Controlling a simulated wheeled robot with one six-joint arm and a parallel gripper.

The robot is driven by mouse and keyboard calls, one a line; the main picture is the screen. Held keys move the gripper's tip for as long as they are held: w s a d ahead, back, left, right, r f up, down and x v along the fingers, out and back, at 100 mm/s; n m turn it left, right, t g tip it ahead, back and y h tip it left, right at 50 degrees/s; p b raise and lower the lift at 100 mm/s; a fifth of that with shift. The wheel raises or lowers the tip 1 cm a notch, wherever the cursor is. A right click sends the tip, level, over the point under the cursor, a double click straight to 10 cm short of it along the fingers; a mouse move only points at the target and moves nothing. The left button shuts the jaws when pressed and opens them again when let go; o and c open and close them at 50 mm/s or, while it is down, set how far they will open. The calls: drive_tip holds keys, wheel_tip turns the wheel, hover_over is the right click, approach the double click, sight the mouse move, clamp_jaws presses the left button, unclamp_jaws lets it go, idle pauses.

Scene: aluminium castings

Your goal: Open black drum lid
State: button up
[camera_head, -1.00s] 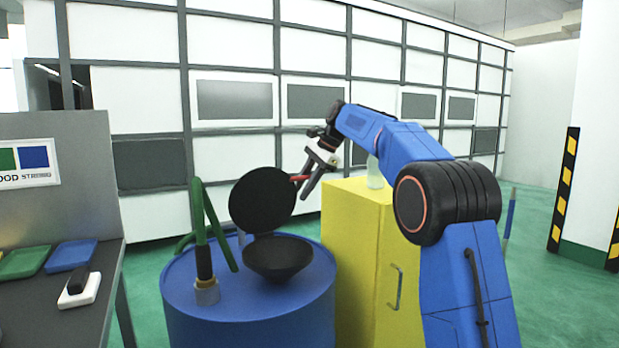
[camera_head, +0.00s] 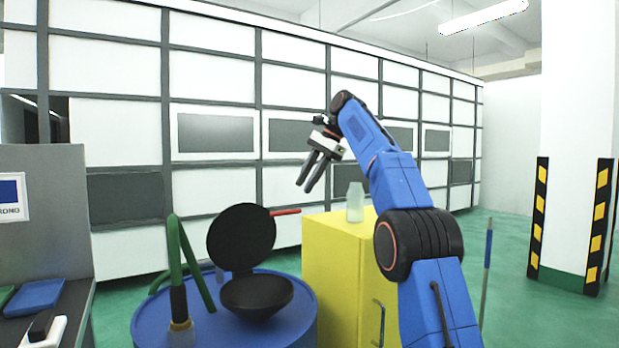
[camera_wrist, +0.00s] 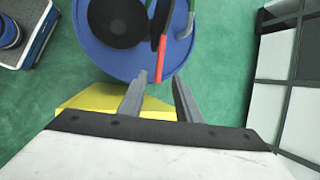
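The black lid (camera_head: 241,238) stands tilted up, open, above the black funnel bowl (camera_head: 257,295) on the blue drum (camera_head: 160,325). A red handle (camera_head: 286,212) sticks out to the right from the lid. My gripper (camera_head: 303,188) is raised above and to the right of the lid, apart from it. Its two fingers are parted with nothing between them. In the wrist view the fingers (camera_wrist: 157,92) point toward the drum (camera_wrist: 110,62), with the red handle (camera_wrist: 162,58) beyond their tips.
A yellow cabinet (camera_head: 340,270) with a translucent bottle (camera_head: 355,202) on top stands right of the drum. A green hose (camera_head: 175,250) rises from the drum's left side. A grey bench with blue tray (camera_head: 36,297) is at left. A striped pillar (camera_head: 570,230) stands at right.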

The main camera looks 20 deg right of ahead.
drive_tip(key=shift+v, duration=0.8)
drive_tip(key=s+f+n+t+h, duration=0.1)
drive_tip(key=s+f+n, duration=0.25)
drive_tip(key=s, duration=0.85)
drive_tip(key=s+f+n+t+h, duration=0.15)
drive_tip(key=s+f, duration=0.35)
drive_tip(key=s, duration=0.6)
drive_tip(key=s+d+f+n+h, duration=0.1)
drive_tip(key=s+f+n, duration=0.3)
drive_tip(key=s+f, duration=1)
drive_tip(key=s+d+f+n+h, duration=0.2)
drive_tip(key=s+d+f+n, duration=0.1)
drive_tip(key=s+f, duration=1.2)
wheel_tip(320, 180, down, 3)
drive_tip(key=shift+d+f+n, duration=0.1)
drive_tip(key=shift+d+n, duration=0.25)
drive_tip(key=shift+n, duration=0.45)
